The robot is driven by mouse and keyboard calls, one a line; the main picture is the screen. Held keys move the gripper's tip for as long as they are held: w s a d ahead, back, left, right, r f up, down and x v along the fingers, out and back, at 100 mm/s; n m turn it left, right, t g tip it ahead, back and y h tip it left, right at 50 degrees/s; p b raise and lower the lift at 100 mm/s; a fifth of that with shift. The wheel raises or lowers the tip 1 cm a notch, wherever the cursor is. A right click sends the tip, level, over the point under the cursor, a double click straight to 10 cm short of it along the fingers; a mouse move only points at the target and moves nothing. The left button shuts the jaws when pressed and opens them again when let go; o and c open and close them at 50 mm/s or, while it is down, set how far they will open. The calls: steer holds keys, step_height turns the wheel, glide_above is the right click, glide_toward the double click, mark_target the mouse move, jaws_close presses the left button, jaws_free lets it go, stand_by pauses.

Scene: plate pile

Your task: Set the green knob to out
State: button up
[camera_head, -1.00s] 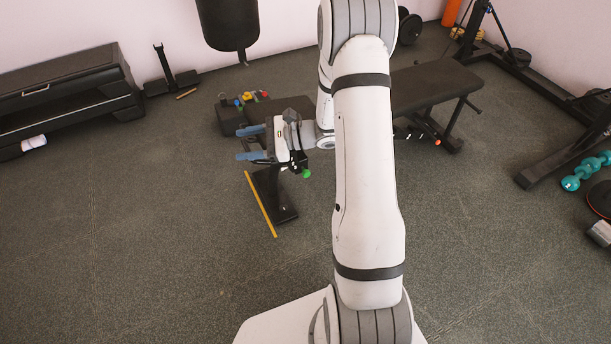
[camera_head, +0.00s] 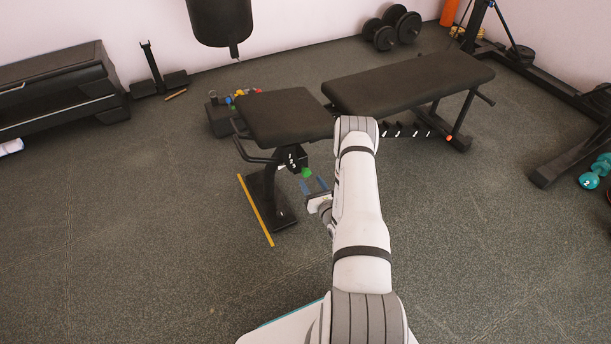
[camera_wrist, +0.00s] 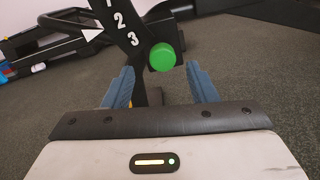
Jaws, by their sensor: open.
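The green knob (camera_wrist: 162,57) sits on the black post of the weight bench, beside a plate with white numbers 1, 2 and 3 (camera_wrist: 128,28) and a white pointer (camera_wrist: 91,34). In the head view the green knob (camera_head: 306,172) shows under the front seat of the bench (camera_head: 285,118). My gripper (camera_head: 316,186) is open, its blue fingers close to the knob at its lower right. In the wrist view the fingers of my gripper (camera_wrist: 160,88) stand apart on either side below the knob, with nothing between them. Whether the knob is in or out is hard to tell.
A yellow strip (camera_head: 255,210) lies on the floor left of the bench foot (camera_head: 284,208). The long bench pad (camera_head: 410,82) extends to the back right. A black box with coloured items (camera_head: 222,114) stands behind. Floor in front is clear.

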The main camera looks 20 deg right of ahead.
mark_target(307, 174)
steer(key=w+b, duration=0.1)
steer(key=w, duration=0.5)
steer(key=shift+d+b, duration=0.15)
steer(key=shift+b, duration=0.2)
steer(key=shift+c, duration=0.2)
jaws_close()
